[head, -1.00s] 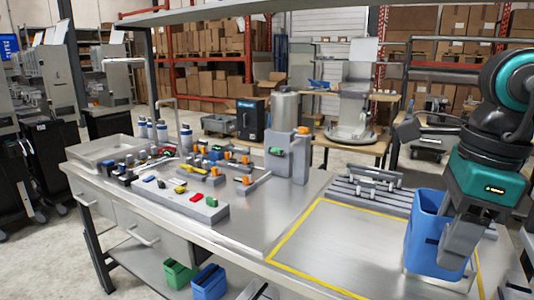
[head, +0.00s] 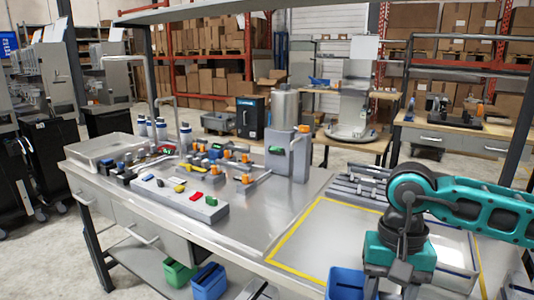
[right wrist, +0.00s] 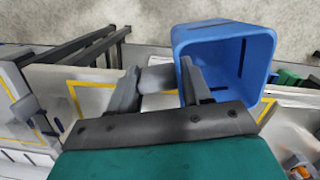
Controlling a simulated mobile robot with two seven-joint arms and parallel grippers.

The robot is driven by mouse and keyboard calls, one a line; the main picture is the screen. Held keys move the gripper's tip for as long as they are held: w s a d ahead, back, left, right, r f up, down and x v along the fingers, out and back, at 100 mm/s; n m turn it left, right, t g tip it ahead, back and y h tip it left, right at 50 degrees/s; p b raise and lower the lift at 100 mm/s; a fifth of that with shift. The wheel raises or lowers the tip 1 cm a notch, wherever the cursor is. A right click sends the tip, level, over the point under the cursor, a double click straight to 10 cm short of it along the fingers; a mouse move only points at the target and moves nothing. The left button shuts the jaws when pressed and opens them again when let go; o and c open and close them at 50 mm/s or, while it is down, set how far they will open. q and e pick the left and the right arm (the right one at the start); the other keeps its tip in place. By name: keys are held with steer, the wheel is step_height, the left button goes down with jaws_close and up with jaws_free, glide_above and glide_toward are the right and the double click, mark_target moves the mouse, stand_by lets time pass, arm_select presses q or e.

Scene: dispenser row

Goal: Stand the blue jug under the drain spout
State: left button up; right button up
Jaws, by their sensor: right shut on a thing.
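The blue jug (head: 345,284) is an open-topped container at the bottom edge of the head view, partly cut off by the frame. My right gripper (head: 390,288) is shut on it at its side, by the table's front edge. In the right wrist view the jug (right wrist: 224,38) shows its open mouth, beside the right finger of the gripper (right wrist: 158,84). A grey piece shows between the fingers; I cannot tell if it is the jug's handle. I cannot make out for sure which fitting is the drain spout. My left gripper is not in view.
A yellow-outlined area (head: 330,232) on the table is clear. Grey blocks with orange knobs (head: 303,129) and a control panel (head: 180,195) with coloured switches stand left of it. A green bin (head: 180,274) and another blue container (head: 209,283) sit under the table.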

step_height(320, 180, down, 3)
steer(key=n, duration=0.3)
steer(key=shift+r, duration=0.15)
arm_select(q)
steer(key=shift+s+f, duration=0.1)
arm_select(e)
steer(key=shift+w+r, duration=0.1)
steer(key=shift+r, duration=0.05)
